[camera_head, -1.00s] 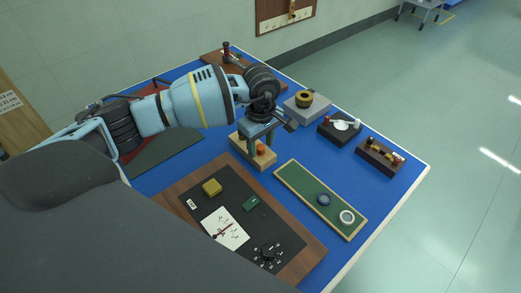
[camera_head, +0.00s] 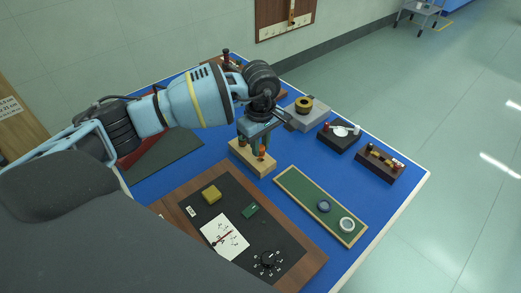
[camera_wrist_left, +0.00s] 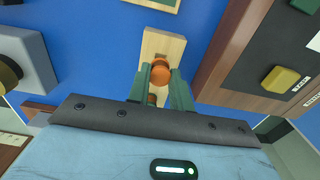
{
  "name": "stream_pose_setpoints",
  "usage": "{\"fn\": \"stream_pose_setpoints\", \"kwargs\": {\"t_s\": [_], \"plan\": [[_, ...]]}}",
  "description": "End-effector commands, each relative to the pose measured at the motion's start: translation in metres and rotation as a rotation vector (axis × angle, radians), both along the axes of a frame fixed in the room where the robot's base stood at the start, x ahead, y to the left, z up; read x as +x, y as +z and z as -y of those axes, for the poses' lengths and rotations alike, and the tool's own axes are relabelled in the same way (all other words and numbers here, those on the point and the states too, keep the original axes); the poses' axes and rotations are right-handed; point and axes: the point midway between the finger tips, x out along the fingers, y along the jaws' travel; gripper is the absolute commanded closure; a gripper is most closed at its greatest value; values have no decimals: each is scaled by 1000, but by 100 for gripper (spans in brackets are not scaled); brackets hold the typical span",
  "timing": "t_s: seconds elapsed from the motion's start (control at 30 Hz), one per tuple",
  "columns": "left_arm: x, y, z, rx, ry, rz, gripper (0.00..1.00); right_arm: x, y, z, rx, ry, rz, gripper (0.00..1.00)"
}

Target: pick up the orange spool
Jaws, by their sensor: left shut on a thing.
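The orange spool (camera_head: 262,149) is at the light wooden block (camera_head: 249,163) in the middle of the blue table. My left gripper (camera_head: 258,147) reaches down from above and is shut on the spool. In the left wrist view the orange spool (camera_wrist_left: 160,74) shows between the two green fingers (camera_wrist_left: 160,88), with part of it hidden by them. The wooden block (camera_wrist_left: 165,46) lies behind it. I cannot tell whether the spool still touches the block. My right gripper is out of view.
A green tray (camera_head: 295,190) with two round pieces lies to the right of the block. A dark wood-edged panel (camera_head: 188,197) with a knob and meter lies in front. A grey box (camera_head: 316,113) and two dark stands (camera_head: 338,140) (camera_head: 372,172) line the right side.

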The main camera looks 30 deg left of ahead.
Motion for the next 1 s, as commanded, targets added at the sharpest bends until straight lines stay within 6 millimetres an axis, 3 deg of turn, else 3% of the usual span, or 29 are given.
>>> {"fn": "stream_pose_setpoints", "kwargs": {"t_s": [0.2, 0.4, 1.0], "plan": [[1, 43, 0, 0, -1, 3, 100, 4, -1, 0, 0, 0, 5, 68], [0, 70, 0, -1, -1, 2, 100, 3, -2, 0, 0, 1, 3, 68], [0, 90, 0, -1, -1, 2, 100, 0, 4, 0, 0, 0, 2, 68]]}}
